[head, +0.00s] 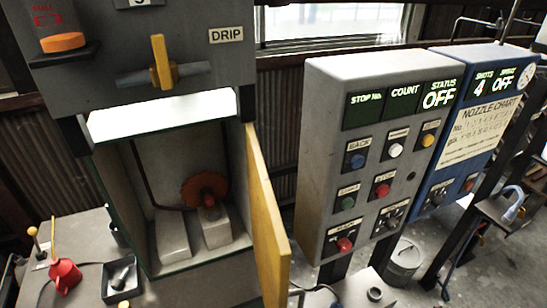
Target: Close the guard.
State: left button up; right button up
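The guard appears to be the yellow door panel (266,215) at the right edge of the grey cabinet (118,228). It stands swung open, jutting toward me and seen nearly edge-on. The cabinet's front opening is uncovered. Inside it, a red-orange toothed wheel (205,188) sits above pale grey blocks (172,236). The panel's hinge side meets the cabinet's right edge; its lower end runs close to the bottom of the picture. No handle shows on it. Neither of my grippers is in view.
A grey control box (330,130) with buttons stands right of the open panel, with a gap between. A blue box (460,140) stands beyond it. A yellow-handled lever (161,62) is above the opening. A red oil can (64,275) and black tray (121,279) lie at lower left.

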aim_at(272, 253)
jog(key=l+u, duration=0.4)
jog(key=l, duration=0.15)
jog(key=k+l+u, duration=0.15)
jog(key=l+u, duration=0.3)
